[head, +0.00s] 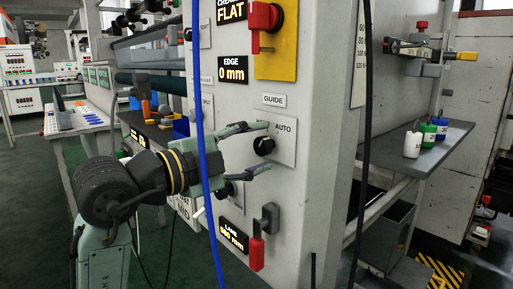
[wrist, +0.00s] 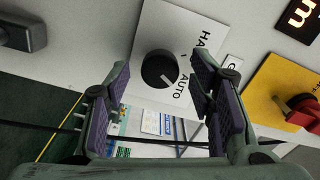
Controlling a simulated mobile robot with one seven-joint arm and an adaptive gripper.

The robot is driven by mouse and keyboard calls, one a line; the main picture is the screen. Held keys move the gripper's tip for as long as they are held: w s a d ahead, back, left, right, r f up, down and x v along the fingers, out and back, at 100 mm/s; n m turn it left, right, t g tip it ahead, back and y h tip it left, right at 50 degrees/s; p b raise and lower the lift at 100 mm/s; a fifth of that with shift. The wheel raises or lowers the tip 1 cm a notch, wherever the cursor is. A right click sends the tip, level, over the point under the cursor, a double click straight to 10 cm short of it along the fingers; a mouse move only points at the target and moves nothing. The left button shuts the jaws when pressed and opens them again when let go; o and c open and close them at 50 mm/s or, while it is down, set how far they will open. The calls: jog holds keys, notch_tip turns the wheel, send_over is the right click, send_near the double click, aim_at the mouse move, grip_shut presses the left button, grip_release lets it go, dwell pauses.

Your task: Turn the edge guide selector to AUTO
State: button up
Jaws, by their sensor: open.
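The edge guide selector is a round black knob (head: 263,146) on a light square plate under the GUIDE label, with the word AUTO (head: 285,129) at its upper right. In the wrist view the knob (wrist: 157,69) shows a white pointer mark on its lower right side, toward the word AUTO (wrist: 182,87); part of another word starting with HA shows above right. My gripper (head: 256,149) is open and faces the panel. In the wrist view its purple-padded fingers (wrist: 160,82) stand on either side of the knob, with gaps; nothing is held.
A red-handled switch on a yellow plate (head: 275,45) is above the selector, and a red-handled lever (head: 258,252) below. A blue cable (head: 205,160) hangs in front of my arm. A black cable (head: 368,90) hangs at the right. Bottles (head: 412,144) stand on a shelf.

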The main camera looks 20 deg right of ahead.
jog(key=v, duration=1.1)
jog(key=shift+a, duration=0.1)
